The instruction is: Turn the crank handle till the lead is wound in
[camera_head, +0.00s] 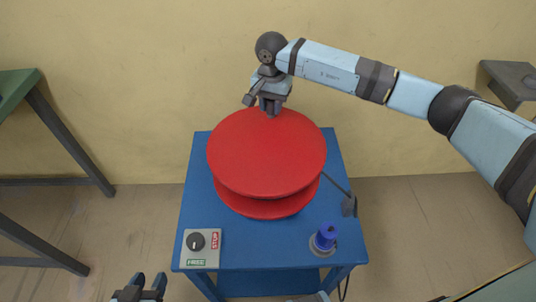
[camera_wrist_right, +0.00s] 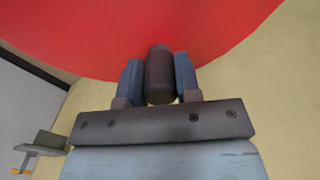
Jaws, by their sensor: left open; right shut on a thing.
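A red reel (camera_head: 267,152) with two round discs sits on a blue stand (camera_head: 200,170). My right gripper (camera_head: 270,110) is at the reel's far edge, its fingers pointing down. In the right wrist view my right gripper (camera_wrist_right: 158,75) is shut on the dark crank handle (camera_wrist_right: 159,82), with one blue finger on each side. The handle is hidden by the gripper in the head view. A dark lead (camera_head: 335,184) runs from the reel to a small grey guide (camera_head: 349,206). My left gripper (camera_head: 140,289) is open and empty at the bottom, in front of the stand.
A grey panel (camera_head: 200,257) with a dark knob and FREE and STOP labels is at the stand's front left. A blue plug-like piece (camera_head: 327,236) stands at the front right. A green table (camera_head: 17,86) is at the left. The stand's front middle is clear.

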